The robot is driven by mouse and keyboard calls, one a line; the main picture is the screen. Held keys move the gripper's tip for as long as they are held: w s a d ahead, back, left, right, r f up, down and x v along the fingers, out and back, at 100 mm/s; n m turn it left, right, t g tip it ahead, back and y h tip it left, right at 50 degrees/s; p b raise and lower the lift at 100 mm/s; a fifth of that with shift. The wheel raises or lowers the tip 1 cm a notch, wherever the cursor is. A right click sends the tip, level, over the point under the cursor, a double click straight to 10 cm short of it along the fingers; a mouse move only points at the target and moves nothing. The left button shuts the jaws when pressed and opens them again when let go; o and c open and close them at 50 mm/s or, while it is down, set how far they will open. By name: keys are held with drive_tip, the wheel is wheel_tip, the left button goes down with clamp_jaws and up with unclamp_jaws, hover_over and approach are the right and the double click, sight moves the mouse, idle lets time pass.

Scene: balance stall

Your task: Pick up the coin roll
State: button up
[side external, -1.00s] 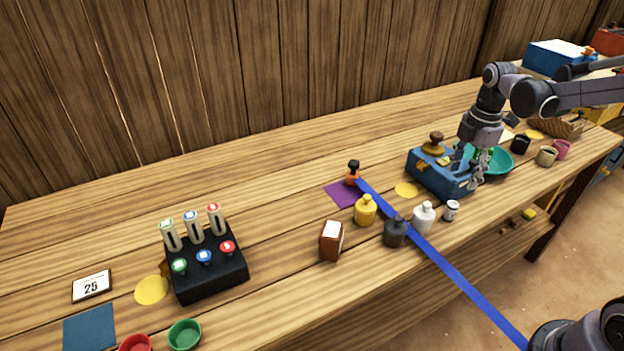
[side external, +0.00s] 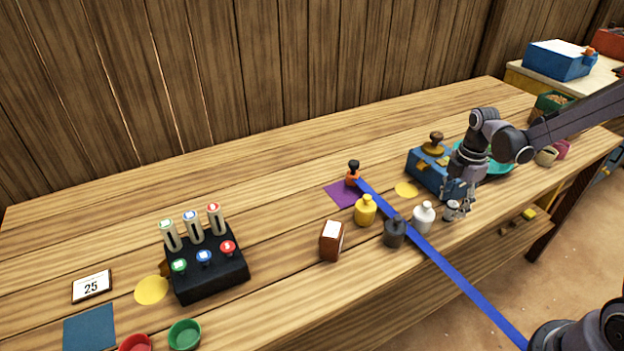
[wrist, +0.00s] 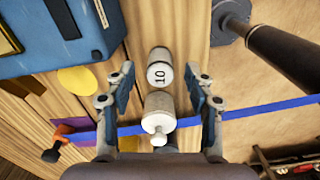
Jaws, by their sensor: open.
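The coin roll (wrist: 159,68), a small pale grey cylinder with a white end marked "10", lies between and just beyond my fingertips in the wrist view. In the side external view the coin roll (side external: 450,212) stands near the front edge of the counter, partly hidden by my fingers. My gripper (side external: 459,198) is open above it, with one finger on either side. In the wrist view my gripper (wrist: 160,75) shows a gap on both sides of the roll, and I see no contact.
A white bottle (side external: 424,217) stands close left of the roll; in the wrist view it (wrist: 159,112) sits between my fingers' lower parts. A dark bottle (side external: 395,232) and a blue strap (side external: 455,275) are nearby. A blue box (side external: 425,172) stands just behind.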

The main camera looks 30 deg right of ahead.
drive_tip(key=shift+f, duration=0.7)
drive_tip(key=shift+c, duration=0.3)
clamp_jaws()
drive_tip(key=shift+r, duration=0.15)
